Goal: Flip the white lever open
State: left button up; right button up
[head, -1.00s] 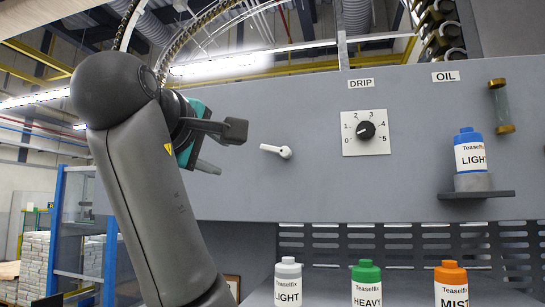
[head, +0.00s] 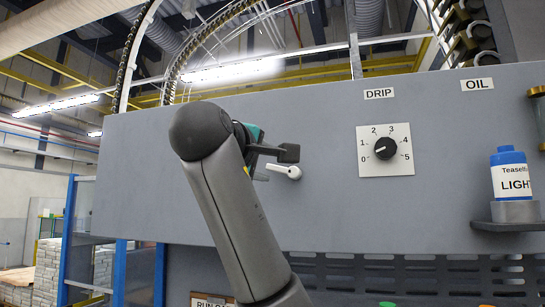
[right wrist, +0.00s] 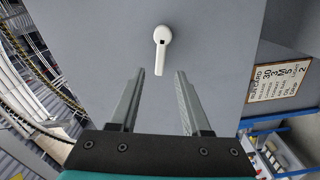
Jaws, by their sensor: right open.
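The white lever (head: 285,171) is on the grey panel, left of the drip dial; its handle points left from a round pivot at its right end. In the right wrist view the lever (right wrist: 161,50) hangs from its pivot toward my fingers. My right gripper (head: 276,165) is at the lever's left end and partly overlaps it. In the wrist view my right gripper (right wrist: 159,73) is open, with the handle's free end between the two fingertips. I cannot tell whether they touch it. My left gripper is not in view.
The drip dial (head: 385,149) is to the right of the lever. A blue-capped oil bottle (head: 511,174) stands on a small shelf (head: 507,225) further right. A run card (right wrist: 279,79) shows at the right of the wrist view. The panel around the lever is bare.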

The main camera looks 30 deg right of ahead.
aim_at(274, 168)
jog(key=p+x, duration=0.1)
jog(key=x, duration=0.3)
jog(key=shift+d+r, duration=0.1)
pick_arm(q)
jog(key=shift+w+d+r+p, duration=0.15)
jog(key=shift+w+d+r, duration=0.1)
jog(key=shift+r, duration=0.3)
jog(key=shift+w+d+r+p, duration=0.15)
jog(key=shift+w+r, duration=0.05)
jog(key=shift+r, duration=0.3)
pick_arm(e)
jog(key=shift+w+d, duration=0.3)
jog(key=shift+w, duration=0.05)
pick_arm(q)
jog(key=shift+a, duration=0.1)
pick_arm(e)
jog(key=shift+c, duration=0.6)
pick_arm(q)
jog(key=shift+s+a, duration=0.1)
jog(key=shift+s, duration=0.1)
pick_arm(e)
grip_shut()
